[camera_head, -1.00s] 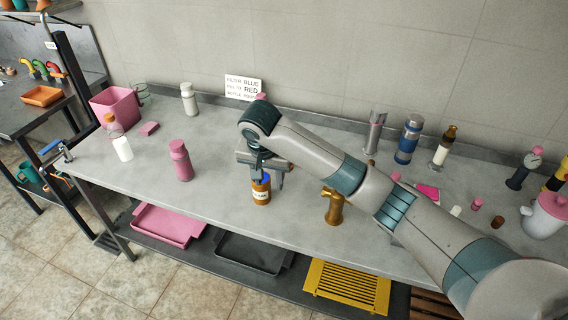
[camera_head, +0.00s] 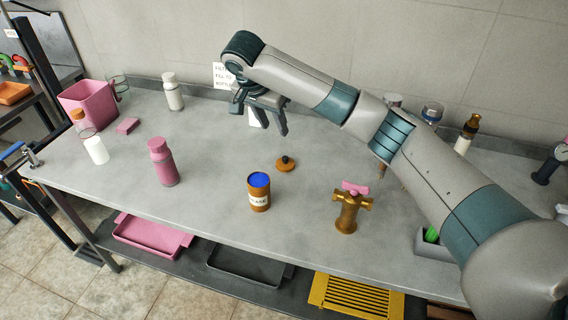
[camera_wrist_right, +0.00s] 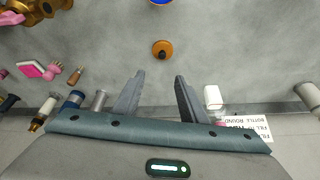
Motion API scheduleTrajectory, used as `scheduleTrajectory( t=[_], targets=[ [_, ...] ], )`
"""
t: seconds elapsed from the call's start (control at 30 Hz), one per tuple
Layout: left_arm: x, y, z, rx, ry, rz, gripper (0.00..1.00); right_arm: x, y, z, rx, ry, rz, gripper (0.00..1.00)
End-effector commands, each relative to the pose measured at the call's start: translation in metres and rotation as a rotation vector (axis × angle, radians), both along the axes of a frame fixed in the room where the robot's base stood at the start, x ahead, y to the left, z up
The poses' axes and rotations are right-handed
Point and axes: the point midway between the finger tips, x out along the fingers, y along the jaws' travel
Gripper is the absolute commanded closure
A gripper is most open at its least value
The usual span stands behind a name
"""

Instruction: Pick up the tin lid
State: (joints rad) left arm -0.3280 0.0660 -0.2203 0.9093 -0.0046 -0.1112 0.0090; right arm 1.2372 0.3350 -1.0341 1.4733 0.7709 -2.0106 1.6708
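The tin lid (camera_head: 285,164) is a small orange-brown disc with a dark knob, lying flat on the grey bench. The wrist view shows the lid (camera_wrist_right: 162,49) beyond the fingertips, roughly in line with the gap between them. An orange-brown tin (camera_head: 259,196) with a white label and a blue top surface stands upright in front of the lid. My right gripper (camera_head: 265,123) is open and empty, pointing down above the bench, behind and left of the lid in the head view. The wrist view shows its two fingers (camera_wrist_right: 160,82) apart. My left gripper is not in view.
A pink bottle (camera_head: 162,162) stands left of the tin and a brass fitting (camera_head: 348,212) stands right of it. A white sign (camera_head: 222,75) is at the wall, partly behind my gripper. The bench around the lid is clear.

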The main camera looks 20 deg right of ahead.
Motion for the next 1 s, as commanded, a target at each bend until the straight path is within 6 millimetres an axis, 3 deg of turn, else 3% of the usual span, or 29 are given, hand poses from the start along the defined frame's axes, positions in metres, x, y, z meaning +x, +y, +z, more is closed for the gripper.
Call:
scheduleTrajectory(
  t=[0.27,0.5,1.0],
  targets=[
    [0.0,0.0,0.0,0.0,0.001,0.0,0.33,0.001,-0.001,-0.004,0.001,0.001,0.001,0.62],
    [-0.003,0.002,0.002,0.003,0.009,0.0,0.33,0.008,-0.01,-0.029,-0.001,0.003,-0.001,0.62],
    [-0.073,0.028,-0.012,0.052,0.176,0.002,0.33,0.029,-0.033,-0.104,0.0,0.002,0.001,0.62]
  ],
)
